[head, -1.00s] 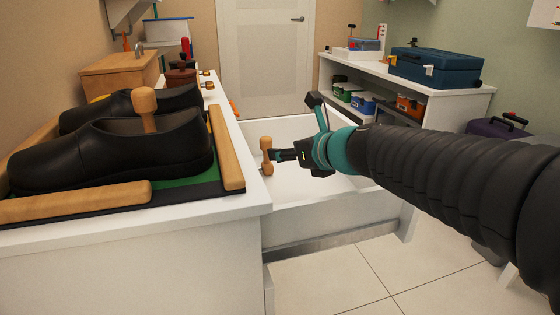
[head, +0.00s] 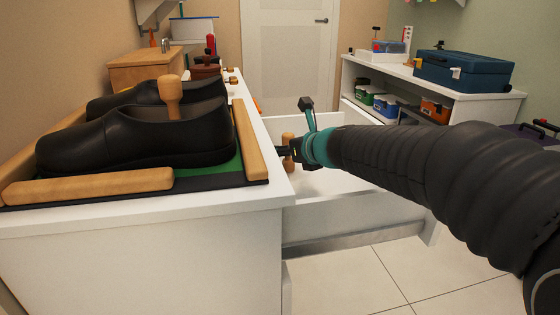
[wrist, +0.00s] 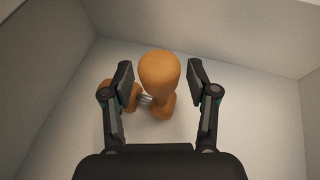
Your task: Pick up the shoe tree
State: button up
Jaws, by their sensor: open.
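The wooden shoe tree (head: 288,140) stands in the open white drawer (head: 340,211), partly hidden by my gripper in the head view. In the wrist view its rounded knob (wrist: 160,70) points toward the camera, with a metal rod and more wood below it on the drawer floor. My gripper (wrist: 160,82) is open, with one finger on each side of the knob. Small gaps show between the knob and both fingers. In the head view my gripper (head: 291,152) is inside the drawer area, close to the counter's side.
Black shoes (head: 130,135) stand on the counter at left, the nearer one with a wooden knob (head: 171,97) sticking up. Wooden strips (head: 90,184) edge their mat. The drawer walls (wrist: 45,65) surround my gripper. A shelf unit with a blue toolbox (head: 463,72) stands at right.

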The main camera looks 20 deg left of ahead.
grip_shut()
jog(key=shift+r, duration=0.1)
